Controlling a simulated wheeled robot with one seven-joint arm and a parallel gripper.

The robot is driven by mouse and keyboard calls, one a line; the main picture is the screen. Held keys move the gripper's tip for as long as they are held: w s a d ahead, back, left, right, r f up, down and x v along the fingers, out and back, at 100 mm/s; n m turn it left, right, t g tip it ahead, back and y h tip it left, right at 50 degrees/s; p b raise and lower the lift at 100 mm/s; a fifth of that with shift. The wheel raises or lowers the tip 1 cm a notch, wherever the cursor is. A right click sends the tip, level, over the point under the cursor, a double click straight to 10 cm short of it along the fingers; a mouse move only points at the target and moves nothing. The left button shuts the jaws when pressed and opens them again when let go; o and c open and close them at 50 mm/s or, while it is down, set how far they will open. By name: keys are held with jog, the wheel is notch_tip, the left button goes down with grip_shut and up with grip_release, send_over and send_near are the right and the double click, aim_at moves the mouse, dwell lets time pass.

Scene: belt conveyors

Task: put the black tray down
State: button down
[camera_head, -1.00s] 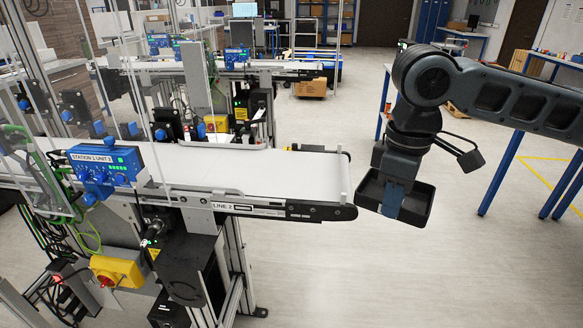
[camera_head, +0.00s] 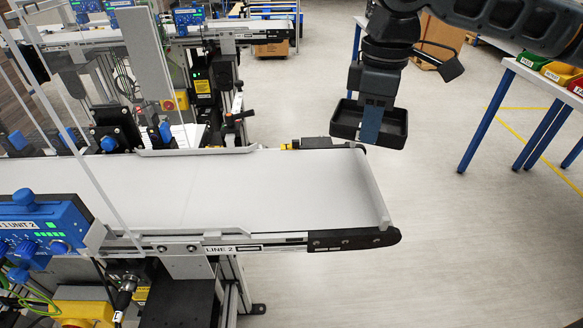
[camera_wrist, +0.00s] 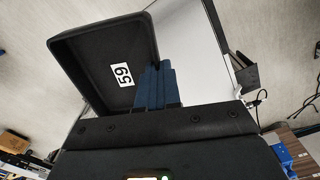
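The black tray (camera_head: 392,128) is a shallow open box, held in the air by my gripper (camera_head: 371,124) just beyond the far right end of the Line 2 belt (camera_head: 240,192). In the wrist view the tray (camera_wrist: 90,60) shows a white label reading 59, and the blue fingers (camera_wrist: 155,85) are shut on its wall. The tray looks empty. The white belt also shows in the wrist view (camera_wrist: 196,50), beside and below the tray. The belt's top is bare.
A blue control box (camera_head: 40,235) stands at the belt's near left side. A raised stop (camera_head: 372,190) edges the belt's right end. A second conveyor (camera_head: 240,30) is behind. A blue-legged table (camera_head: 545,85) with coloured bins is at right; the floor between is clear.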

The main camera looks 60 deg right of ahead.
send_over(300, 201)
notch_tip(300, 201, down, 7)
jog(key=shift+f, duration=2)
jog(key=shift+f, duration=0.15)
jog(key=c, duration=1.3)
grip_release()
jog(key=shift+c, duration=0.2)
